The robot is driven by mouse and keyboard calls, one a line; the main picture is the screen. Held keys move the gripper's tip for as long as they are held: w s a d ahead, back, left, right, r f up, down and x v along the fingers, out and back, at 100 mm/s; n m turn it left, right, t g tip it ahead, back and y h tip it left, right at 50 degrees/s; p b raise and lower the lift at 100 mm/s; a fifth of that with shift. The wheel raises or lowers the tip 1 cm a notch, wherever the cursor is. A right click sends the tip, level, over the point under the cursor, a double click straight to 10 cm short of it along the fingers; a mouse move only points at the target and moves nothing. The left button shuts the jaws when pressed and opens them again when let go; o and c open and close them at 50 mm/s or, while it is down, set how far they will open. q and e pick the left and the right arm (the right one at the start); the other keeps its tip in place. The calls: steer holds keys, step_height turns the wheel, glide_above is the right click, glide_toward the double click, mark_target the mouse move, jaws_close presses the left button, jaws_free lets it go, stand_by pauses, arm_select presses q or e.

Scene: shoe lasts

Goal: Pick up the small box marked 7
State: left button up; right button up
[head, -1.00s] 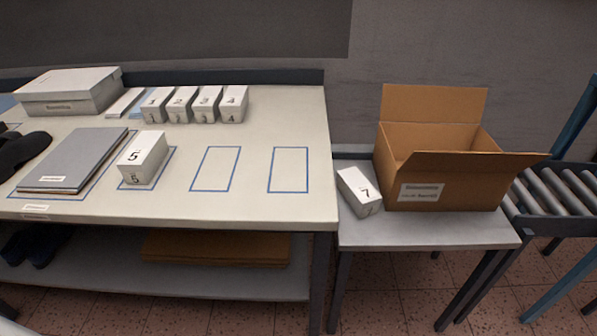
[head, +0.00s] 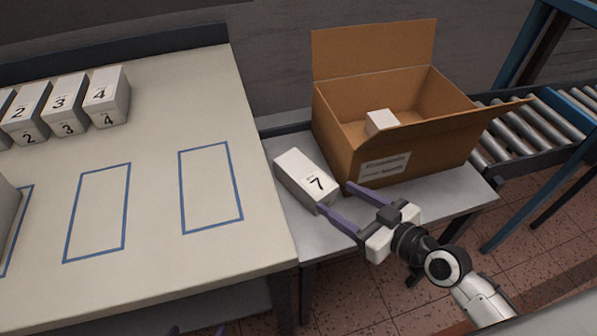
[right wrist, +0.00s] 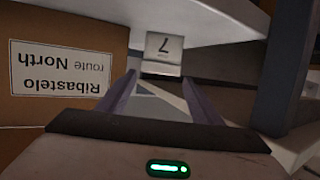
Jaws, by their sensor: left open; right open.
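The small white box marked 7 (head: 305,178) lies on the small grey side table, between the long table and the cardboard carton. In the right wrist view the box (right wrist: 163,48) shows just past the fingers, its 7 upside down. My right gripper (head: 337,198) is open at the box's near end, reaching in from the lower right, with its fingers toward either side of that end. I cannot tell whether they touch it. My left gripper (head: 196,330) is open and empty; only its fingertips show at the bottom edge of the head view.
The open carton (head: 370,168) stands close right of the box, its flap leaning out; a small white box (head: 381,121) is inside. The long table (head: 155,150) at left has blue outlines, two empty in full view, and numbered boxes (head: 107,95). A roller conveyor (head: 540,118) is behind right.

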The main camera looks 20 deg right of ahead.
mark_target(324, 190)
steer(key=x, duration=0.5)
steer(key=shift+w+a, duration=0.25)
steer(key=x, duration=0.5)
steer(key=shift+f, duration=0.3)
steer(key=shift+w+f, duration=0.1)
steer(key=shift+w, duration=0.05)
steer(key=c, duration=0.8)
arm_select(q)
steer(key=shift+s+f, duration=0.2)
steer(key=shift+s, duration=0.35)
steer(key=shift+s, duration=0.1)
